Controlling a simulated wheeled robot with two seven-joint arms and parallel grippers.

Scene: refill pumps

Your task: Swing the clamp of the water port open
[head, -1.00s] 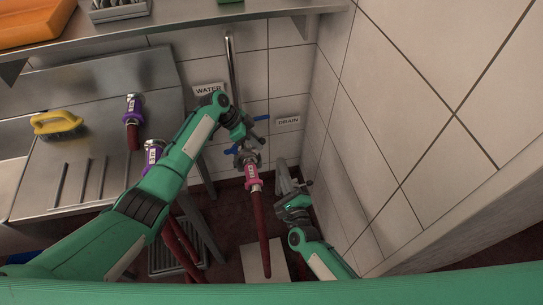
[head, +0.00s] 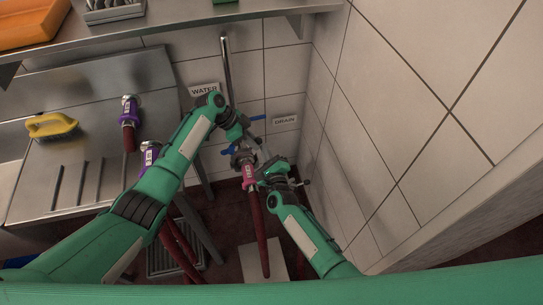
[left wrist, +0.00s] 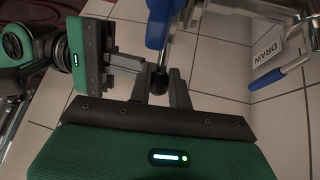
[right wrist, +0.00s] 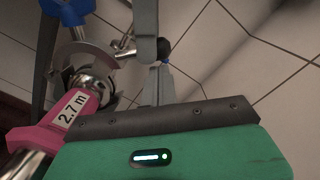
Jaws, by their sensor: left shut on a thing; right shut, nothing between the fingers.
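The port (head: 240,157) is below and right of the WATER label (head: 204,90) in the head view. A hose with a pink collar (head: 249,176) hangs from it. In the right wrist view the collar (right wrist: 78,117) reads 2.7 m, and a grey clamp ring (right wrist: 72,62) surrounds the coupling. My left gripper (head: 250,139) is at the port, its fingers closed around a black ball knob (left wrist: 159,80) on a metal rod. My right gripper (head: 263,166) is shut and empty, just right of the port; its fingertips (right wrist: 162,75) are close below the knob (right wrist: 164,48). Whether they touch is unclear.
A blue handle (left wrist: 275,78) sits by the DRAIN label (left wrist: 266,48) in the left wrist view. A tiled wall (head: 390,130) is close on the right. A steel counter (head: 80,150) with a yellow brush (head: 52,126) and purple-collared hoses (head: 129,110) is on the left.

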